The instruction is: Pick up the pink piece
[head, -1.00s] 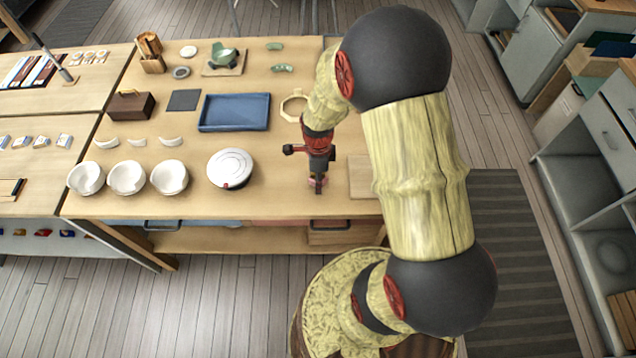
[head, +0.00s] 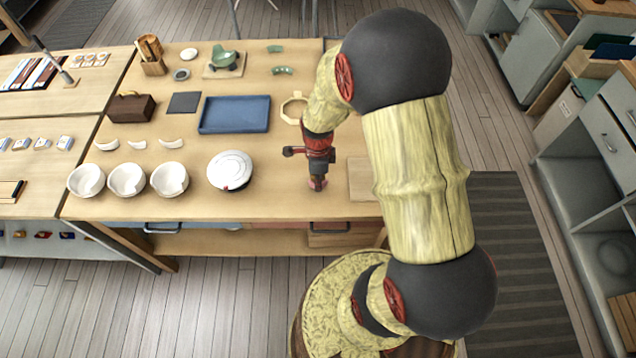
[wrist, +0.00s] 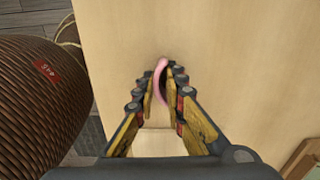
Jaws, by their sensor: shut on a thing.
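The pink piece (wrist: 160,72) is a thin, curved strip in the wrist view. It stands between the fingertips of my gripper (wrist: 164,88), which is shut on it. Part of the piece is hidden by the fingers. In the head view my gripper (head: 317,186) points down over the front part of the wooden table, right of the round white lidded dish. The piece is too small there to make out clearly. I cannot tell whether it touches the tabletop.
Three white bowls (head: 127,179) and the white dish (head: 230,170) stand to the left. Behind are a blue tray (head: 235,113) and an octagonal wooden frame (head: 293,108). A pale board (head: 361,180) lies just right of my gripper. The table's front edge is close.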

